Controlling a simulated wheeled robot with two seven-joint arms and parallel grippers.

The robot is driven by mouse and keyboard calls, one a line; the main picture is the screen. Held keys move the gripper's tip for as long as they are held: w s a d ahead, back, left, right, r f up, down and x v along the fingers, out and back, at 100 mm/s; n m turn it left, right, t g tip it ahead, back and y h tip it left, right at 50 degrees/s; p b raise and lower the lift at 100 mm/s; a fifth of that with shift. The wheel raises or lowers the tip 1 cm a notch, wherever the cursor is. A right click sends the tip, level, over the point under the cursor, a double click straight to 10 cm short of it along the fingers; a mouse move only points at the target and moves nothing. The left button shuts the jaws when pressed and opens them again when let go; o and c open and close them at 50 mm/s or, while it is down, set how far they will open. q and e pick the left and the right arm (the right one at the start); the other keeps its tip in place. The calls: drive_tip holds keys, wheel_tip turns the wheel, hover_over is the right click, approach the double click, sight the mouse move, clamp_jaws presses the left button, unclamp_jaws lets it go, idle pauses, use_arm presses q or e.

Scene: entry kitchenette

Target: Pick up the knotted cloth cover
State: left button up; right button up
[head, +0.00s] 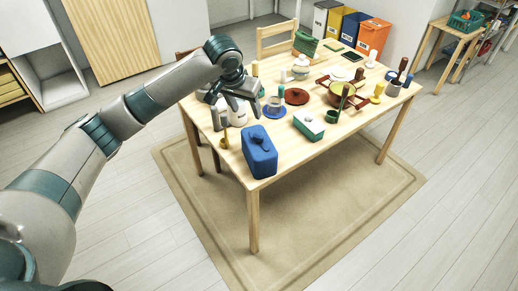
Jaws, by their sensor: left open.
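A blue, box-shaped thing with a small raised part on top (259,152) stands at the near left corner of the table. It looks most like the knotted cloth cover, but the knot is too small to make out. My left gripper (241,106) is open above the table's left side, behind and a little left of the blue thing and apart from it. No thing shows between its fingers. The gripper hides part of the tabletop and some small items under it. My right gripper is not in view.
The wooden table (285,170) is crowded. A green and white box (308,125), a blue saucer (275,113), a red-brown lid (296,96) and a large pot (342,95) stand near. A wooden chair (276,40) is behind. The floor in front is clear.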

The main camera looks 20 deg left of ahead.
use_arm(q)
drive_tip(key=shift+f, duration=0.1)
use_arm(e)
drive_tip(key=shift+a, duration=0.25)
use_arm(q)
drive_tip(key=p, duration=0.3)
hover_over(256, 134)
drive_tip(key=s, duration=0.2)
wheel_tip(256, 134, down, 11)
drive_tip(key=shift+s+a+f, duration=0.1)
drive_tip(key=shift+a, duration=0.05)
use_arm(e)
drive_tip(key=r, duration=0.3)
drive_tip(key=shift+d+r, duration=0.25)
use_arm(q)
drive_tip(key=shift+p, duration=0.3)
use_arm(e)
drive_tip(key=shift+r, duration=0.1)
